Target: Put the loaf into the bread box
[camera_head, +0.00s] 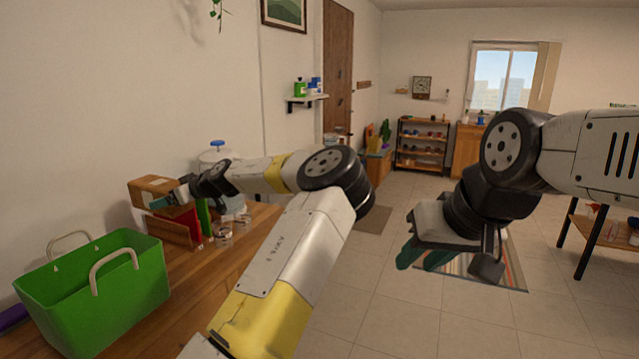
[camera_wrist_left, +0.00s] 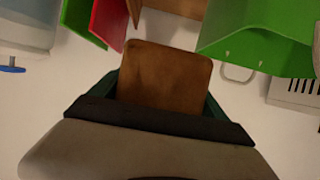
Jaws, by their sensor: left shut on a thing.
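My left gripper (camera_head: 160,201) is over the wooden counter at the left of the head view. In the left wrist view it is shut on a brown loaf (camera_wrist_left: 165,75), whose flat, rounded slab shape stands out between the teal fingers. In the head view a brown block (camera_head: 150,187) shows at the left fingertips; I cannot tell whether it is the loaf or a box behind. I cannot tell for certain which thing is the bread box. My right gripper (camera_head: 425,258) hangs over the floor, empty, its two teal fingers apart.
A green basket (camera_head: 95,295) with pale handles stands at the counter's front left. A wooden holder (camera_head: 172,232) with red and green panels stands below my left gripper, beside small glass jars (camera_head: 222,235). A white container (camera_head: 217,153) with a blue top stands behind.

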